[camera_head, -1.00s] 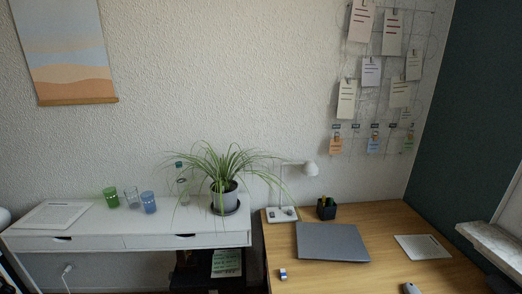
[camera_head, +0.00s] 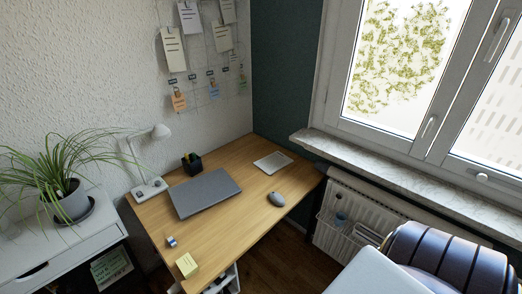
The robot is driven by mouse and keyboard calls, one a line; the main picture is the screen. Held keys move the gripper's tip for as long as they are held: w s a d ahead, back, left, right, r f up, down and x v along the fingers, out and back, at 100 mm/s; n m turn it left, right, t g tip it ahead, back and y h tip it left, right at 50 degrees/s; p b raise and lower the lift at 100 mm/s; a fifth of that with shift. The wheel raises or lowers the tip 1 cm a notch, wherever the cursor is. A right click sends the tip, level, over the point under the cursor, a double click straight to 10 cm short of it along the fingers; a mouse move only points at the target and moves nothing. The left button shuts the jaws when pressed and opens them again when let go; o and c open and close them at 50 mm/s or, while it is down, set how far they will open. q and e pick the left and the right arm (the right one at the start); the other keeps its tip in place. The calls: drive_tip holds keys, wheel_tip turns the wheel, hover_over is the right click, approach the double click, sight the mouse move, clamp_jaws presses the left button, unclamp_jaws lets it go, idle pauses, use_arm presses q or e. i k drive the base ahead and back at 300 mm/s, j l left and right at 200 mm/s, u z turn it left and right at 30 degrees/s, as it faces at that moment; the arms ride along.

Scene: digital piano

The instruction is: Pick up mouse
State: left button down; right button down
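The grey mouse (camera_head: 276,199) lies on the wooden desk (camera_head: 225,230), near its right edge. It is to the right of the closed grey laptop (camera_head: 205,192) and nearer than the white sheet or tablet (camera_head: 272,162). Neither of my grippers shows in the head view, so nothing is seen touching the mouse.
A yellow note block (camera_head: 187,265) and a small item (camera_head: 171,241) lie on the near part of the desk. A black pen cup (camera_head: 192,163) and lamp (camera_head: 160,131) stand behind the laptop. A radiator (camera_head: 350,220) and windowsill (camera_head: 380,155) are at right.

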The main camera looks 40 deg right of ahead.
sight(276, 198)
drive_tip(key=z, duration=1.4)
